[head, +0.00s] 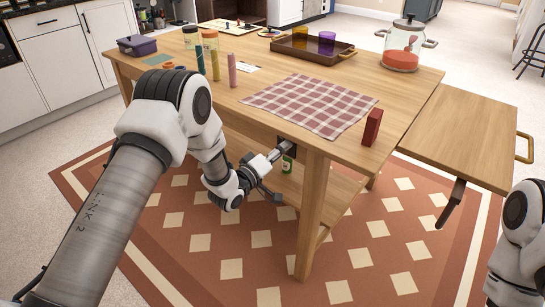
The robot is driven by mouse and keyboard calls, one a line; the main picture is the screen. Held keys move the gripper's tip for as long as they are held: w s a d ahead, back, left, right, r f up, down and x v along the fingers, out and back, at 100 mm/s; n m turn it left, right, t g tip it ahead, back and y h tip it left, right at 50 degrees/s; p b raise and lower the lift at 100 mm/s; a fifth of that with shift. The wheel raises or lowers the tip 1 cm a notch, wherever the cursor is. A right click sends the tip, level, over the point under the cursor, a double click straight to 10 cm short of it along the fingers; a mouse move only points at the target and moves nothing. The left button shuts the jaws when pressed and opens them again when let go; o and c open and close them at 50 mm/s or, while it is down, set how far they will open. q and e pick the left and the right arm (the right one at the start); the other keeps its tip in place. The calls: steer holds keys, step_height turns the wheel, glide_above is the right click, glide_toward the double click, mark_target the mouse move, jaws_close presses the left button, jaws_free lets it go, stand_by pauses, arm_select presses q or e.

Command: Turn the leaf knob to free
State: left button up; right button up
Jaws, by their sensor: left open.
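A dark plate (287,144) is set in the table's front apron near the right front leg. It appears to be the mount of the leaf knob, but the knob and its setting cannot be made out. My left gripper (277,172) is just in front of and below the plate, with its fingers apart; I cannot tell if it touches the knob. The table leaf (465,135) extends at the table's right side, roughly level, with a brass handle (525,148) on its outer edge and a dark bracket (450,204) below. Only part of my right arm shows; its gripper is out of view.
The wooden table (420,85) carries a checked cloth (311,104), a red block (373,127), a glass pot (402,48), a tray (310,46) with cups, and several upright cylinders. Patterned rug (380,255) in front is clear.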

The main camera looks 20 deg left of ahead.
arm_select(q)
steer(key=v, duration=1.1)
steer(key=shift+s, duration=0.3)
steer(key=shift+a, duration=0.1)
